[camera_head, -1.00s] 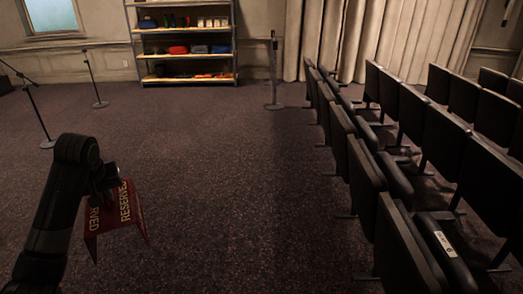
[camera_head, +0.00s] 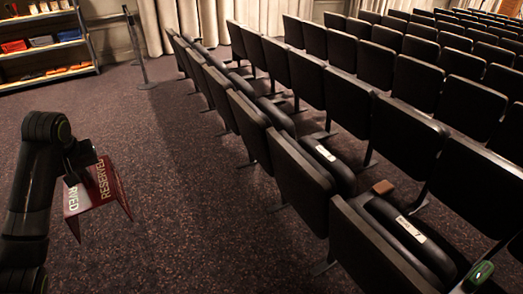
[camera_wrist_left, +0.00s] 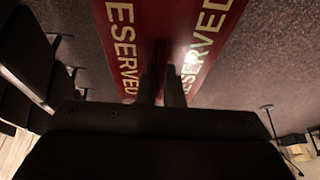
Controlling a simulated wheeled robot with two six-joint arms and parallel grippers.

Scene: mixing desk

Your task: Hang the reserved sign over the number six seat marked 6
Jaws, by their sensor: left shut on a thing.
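My left gripper (camera_head: 88,165) is at the left of the head view, shut on the top fold of the red reserved sign (camera_head: 93,197). The sign hangs below the jaws like a tent, with "RESERVED" in pale letters on both panels. In the left wrist view the two fingers (camera_wrist_left: 162,88) pinch the sign (camera_wrist_left: 205,50) along its fold. The sign is over open carpet, left of the seat rows. In the near row, one seat label (camera_head: 325,153) is too small to read surely; the nearer label (camera_head: 411,229) appears to read 7. My right gripper is not in view.
Rows of dark seats (camera_head: 300,185) fill the right side. A brown block (camera_head: 383,187) and a green object (camera_head: 479,272) lie among the near seats. A shelf (camera_head: 45,75) and a post (camera_head: 138,50) stand at the back left. The carpet (camera_head: 190,210) between is clear.

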